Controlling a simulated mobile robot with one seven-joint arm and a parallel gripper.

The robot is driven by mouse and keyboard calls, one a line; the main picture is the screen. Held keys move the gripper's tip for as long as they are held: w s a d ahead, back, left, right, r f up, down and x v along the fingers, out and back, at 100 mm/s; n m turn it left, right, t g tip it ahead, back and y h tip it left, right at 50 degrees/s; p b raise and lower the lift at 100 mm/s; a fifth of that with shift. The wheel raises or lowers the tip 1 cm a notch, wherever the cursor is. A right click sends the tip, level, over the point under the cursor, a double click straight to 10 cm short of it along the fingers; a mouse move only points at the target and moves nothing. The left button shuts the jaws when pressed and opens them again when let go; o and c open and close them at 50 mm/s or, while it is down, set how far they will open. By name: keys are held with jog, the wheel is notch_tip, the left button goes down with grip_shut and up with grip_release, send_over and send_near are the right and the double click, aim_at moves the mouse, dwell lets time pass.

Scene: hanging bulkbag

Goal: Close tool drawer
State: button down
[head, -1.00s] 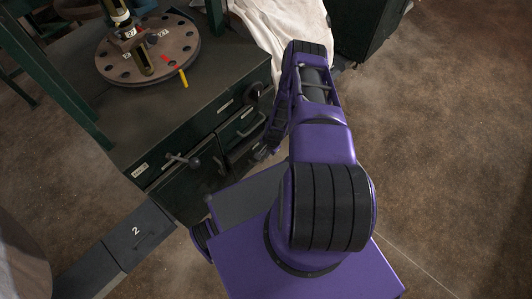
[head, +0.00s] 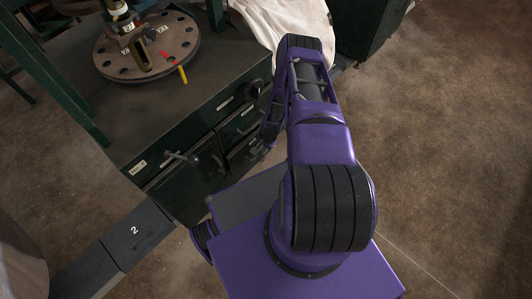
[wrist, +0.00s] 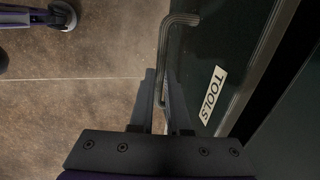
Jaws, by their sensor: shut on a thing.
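The tool drawer (wrist: 208,60) has a dark green front with a white "TOOLS" label (wrist: 212,95) in the wrist view. Its grey bar handle (wrist: 166,58) stands out from the front. My gripper (wrist: 161,82) is shut on this handle, with one finger on each side of it. A dark strip shows to the right of the drawer front; how far the drawer stands out is hard to judge. In the head view the drawer area of the green cabinet (head: 185,145) is partly hidden by my purple arm, and the fingertips are not clear.
A round drilled plate (head: 110,62) with a yellow-and-red tool (head: 181,71) stands on the cabinet top. A lever handle (head: 182,158) sticks out of the cabinet front. Grey floor blocks (head: 137,232) lie at lower left. The brown floor at right is clear.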

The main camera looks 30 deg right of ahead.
jog(key=shift+w+a, duration=0.1)
jog(key=shift+w, duration=0.15)
jog(key=c, duration=0.9)
grip_release()
jog(key=s+r+p, duration=0.1)
jog(key=r, duration=0.4)
jog(key=s+r+p, duration=0.1)
jog(key=r, duration=0.5)
jog(key=s+d+r+p, duration=0.1)
jog(key=r, duration=0.5)
jog(key=shift+s+d, duration=0.1)
